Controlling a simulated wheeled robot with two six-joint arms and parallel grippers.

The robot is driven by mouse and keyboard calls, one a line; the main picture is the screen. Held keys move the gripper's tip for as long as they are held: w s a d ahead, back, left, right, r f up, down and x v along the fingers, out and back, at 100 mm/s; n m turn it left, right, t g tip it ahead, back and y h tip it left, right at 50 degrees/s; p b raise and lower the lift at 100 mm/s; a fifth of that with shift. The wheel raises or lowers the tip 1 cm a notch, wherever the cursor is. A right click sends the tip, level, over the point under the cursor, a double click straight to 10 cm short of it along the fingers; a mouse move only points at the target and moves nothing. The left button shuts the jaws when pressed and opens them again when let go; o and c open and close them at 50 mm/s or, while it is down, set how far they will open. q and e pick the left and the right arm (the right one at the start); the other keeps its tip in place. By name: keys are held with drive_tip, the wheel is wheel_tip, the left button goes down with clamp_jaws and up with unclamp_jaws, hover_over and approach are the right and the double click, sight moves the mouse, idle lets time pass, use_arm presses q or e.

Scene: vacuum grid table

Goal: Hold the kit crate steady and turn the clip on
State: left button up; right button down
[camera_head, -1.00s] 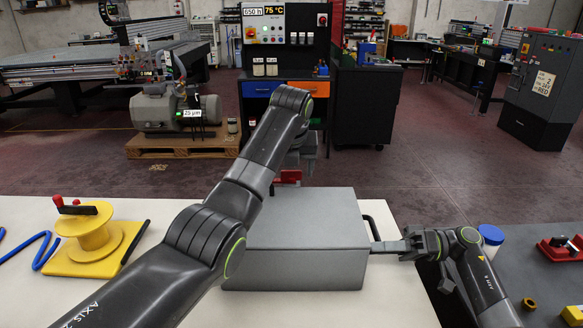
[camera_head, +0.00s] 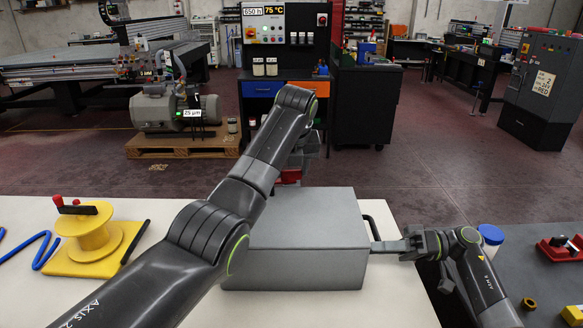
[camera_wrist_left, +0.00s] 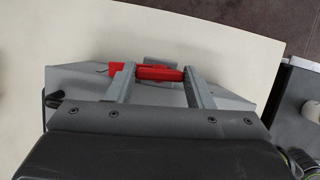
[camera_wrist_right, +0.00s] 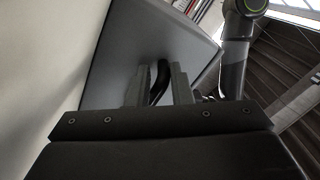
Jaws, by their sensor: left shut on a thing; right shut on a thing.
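The grey kit crate (camera_head: 300,268) sits closed on the pale table. Its red clip (camera_head: 289,176) shows at the far side, partly hidden by my left arm. My left gripper (camera_wrist_left: 159,73) is shut around the red clip, with one finger at each side of it. The crate's black side handle (camera_head: 372,226) is on the right wall. My right gripper (camera_wrist_right: 157,80) is shut on that handle, which runs between its fingers in the right wrist view (camera_wrist_right: 162,76). The right arm reaches in from the right in the head view.
A yellow spool (camera_head: 92,238) with a red knob stands on a yellow plate at the left, beside a blue bent hose (camera_head: 42,248). On the dark surface at the right are a blue-capped container (camera_head: 491,235) and a red tool (camera_head: 561,250).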

use_arm(q)
drive_tip(key=shift+d+n+g+y, duration=0.15)
drive_tip(key=shift+n+y, duration=0.25)
drive_tip(key=shift+n, duration=0.7)
drive_tip(key=shift+n+g+y, duration=0.15)
drive_tip(key=shift+n+y, duration=0.25)
drive_tip(key=shift+n, duration=0.7)
drive_tip(key=o, duration=1)
drive_tip(key=v, duration=1.2)
drive_tip(key=shift+d, duration=0.15)
drive_tip(key=shift+c, duration=0.4)
